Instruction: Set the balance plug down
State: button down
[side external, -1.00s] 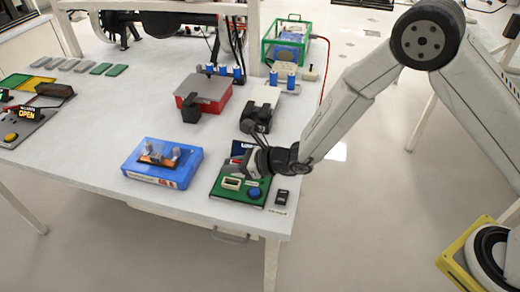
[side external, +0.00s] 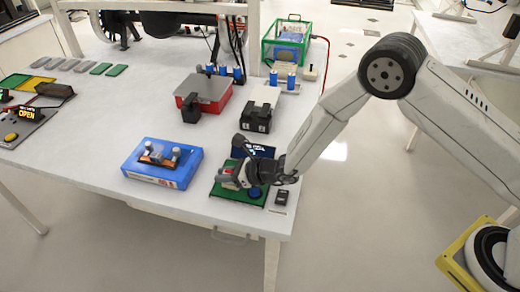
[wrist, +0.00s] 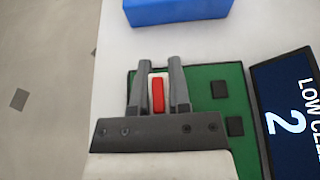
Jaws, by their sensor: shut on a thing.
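My gripper (wrist: 162,68) is shut on the balance plug (wrist: 157,95), a small red piece between the two grey fingers in the wrist view. Pale material shows around the red piece. In the side view my gripper (side external: 230,178) is low over the left part of the green board (side external: 240,194), where a pale slotted block stood in view earlier. The gripper now hides most of that block. I cannot tell whether the plug touches it or is inside it.
A display reading "LOW CELL 2" (wrist: 290,112) stands beside the green board. A blue case (side external: 160,165) lies left, with bare table between.

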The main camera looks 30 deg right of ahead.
jog(key=shift+f, duration=0.3)
jog(key=shift+f, duration=0.15)
jog(key=c, duration=0.6)
grip_release()
jog(key=shift+d, duration=0.1)
jog(key=shift+v, duration=3.85)
